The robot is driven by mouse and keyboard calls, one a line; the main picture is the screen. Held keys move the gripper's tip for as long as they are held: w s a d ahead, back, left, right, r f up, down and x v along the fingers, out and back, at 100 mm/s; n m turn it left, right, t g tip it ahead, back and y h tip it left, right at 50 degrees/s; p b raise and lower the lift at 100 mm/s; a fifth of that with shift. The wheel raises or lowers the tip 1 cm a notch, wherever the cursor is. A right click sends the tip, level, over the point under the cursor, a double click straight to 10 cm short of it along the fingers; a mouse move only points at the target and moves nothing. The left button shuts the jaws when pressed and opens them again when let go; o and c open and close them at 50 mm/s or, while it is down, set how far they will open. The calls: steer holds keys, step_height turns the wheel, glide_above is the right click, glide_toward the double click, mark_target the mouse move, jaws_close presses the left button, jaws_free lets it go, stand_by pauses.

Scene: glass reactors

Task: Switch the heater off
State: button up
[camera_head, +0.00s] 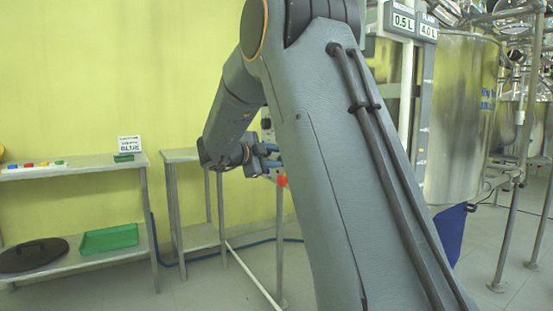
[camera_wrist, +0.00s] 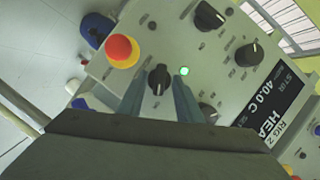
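In the wrist view, a pale control panel (camera_wrist: 217,84) fills the upper middle, tilted in the picture. It carries several black knobs, a lit green lamp (camera_wrist: 184,71) and a dark display (camera_wrist: 268,100) with the partly cut text "RIG 2", "HEA", "STIR" and "40.0 C". My gripper (camera_wrist: 159,88) is open, with its two fingers apart and one black knob (camera_wrist: 158,77) between or just beyond their tips. I cannot tell whether they touch it. In the head view, my gripper (camera_head: 268,157) is small beside the panel, which my arm mostly hides.
A red stop button (camera_wrist: 122,50) on a yellow base sits left of the knob, close to my left finger; it also shows in the head view (camera_head: 282,181). More knobs lie to the right. Metal tables (camera_head: 145,185) stand left, and a steel vessel (camera_head: 460,120) right.

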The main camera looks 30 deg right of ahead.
jaws_close()
steer(key=p, duration=0.4)
steer(key=shift+r+n, duration=0.2)
steer(key=shift+n, duration=0.2)
steer(key=shift+w+n+g+y+p, duration=0.15)
steer(key=shift+n+g+p, duration=0.95)
steer(key=shift+p, duration=2)
steer(key=shift+w+n+g+y+p, duration=0.2)
steer(key=shift+n+g+p, duration=0.85)
steer(key=shift+p, duration=2)
steer(key=shift+n+g+y+p, duration=0.25)
steer(key=shift+n+g+p, duration=0.4)
steer(key=shift+n+p, duration=1.7)
steer(key=shift+m+p, duration=0.6)
steer(key=shift+p, duration=0.2)
jaws_free()
